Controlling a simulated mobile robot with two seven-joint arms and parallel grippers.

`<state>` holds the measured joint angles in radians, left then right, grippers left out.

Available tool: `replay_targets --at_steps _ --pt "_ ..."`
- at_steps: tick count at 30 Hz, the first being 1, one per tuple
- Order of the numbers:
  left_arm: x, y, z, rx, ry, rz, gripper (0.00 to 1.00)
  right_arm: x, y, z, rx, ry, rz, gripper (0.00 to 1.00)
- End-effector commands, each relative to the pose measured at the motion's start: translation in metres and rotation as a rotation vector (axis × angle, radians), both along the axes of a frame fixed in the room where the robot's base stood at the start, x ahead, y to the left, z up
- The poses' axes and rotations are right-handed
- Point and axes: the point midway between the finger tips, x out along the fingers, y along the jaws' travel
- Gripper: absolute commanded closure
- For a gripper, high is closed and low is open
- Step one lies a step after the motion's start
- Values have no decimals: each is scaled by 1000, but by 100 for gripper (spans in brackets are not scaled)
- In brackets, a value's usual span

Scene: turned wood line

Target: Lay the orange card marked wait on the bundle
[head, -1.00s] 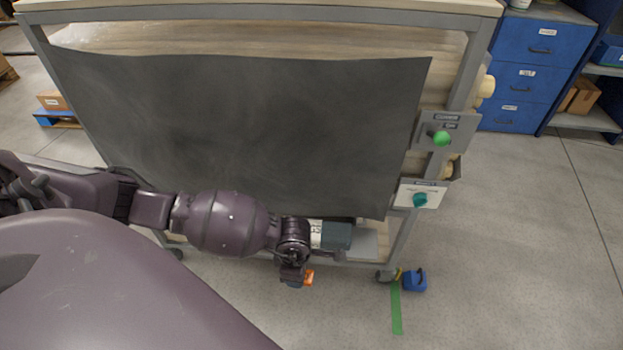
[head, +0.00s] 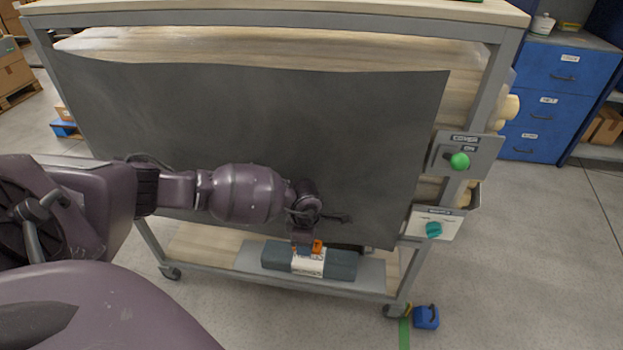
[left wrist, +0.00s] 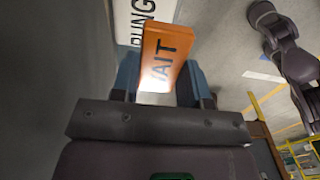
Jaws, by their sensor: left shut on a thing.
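The orange card (head: 317,246) is in my left gripper (head: 305,249), low in front of the cart. In the left wrist view the card (left wrist: 168,55) shows its dark lettering, of which "AIT" is readable, between the blue fingers of the gripper (left wrist: 158,84). The bundle (head: 341,265) is a dark blue-grey block with a white labelled band, lying on the lower shelf. In the head view the card and gripper overlap its upper edge; I cannot tell whether they touch it. My right gripper is not in view.
A dark sheet (head: 230,125) hangs down the cart's front above the lower shelf (head: 205,245). A blue block (head: 427,317) is on the floor beside the cart.

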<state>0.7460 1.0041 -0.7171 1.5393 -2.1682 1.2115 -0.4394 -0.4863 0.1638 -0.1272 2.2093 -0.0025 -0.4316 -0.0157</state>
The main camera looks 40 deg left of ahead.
Motion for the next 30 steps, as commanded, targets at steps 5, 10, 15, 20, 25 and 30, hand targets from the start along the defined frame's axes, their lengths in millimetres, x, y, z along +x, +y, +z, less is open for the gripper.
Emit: replay_targets --at_steps 5,10,15,20,25,30 --pt "15 10 -16 -2 11 0 81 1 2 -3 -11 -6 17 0" --pt "17 11 -23 0 4 -1 81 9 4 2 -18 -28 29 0" --pt "16 10 -38 -2 6 -1 81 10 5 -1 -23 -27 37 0" --pt "14 10 -65 0 10 -1 81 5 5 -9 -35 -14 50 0" --pt "19 12 -74 -1 5 -1 81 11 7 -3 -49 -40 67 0" --pt "21 12 -70 -1 -1 -1 81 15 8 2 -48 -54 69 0"
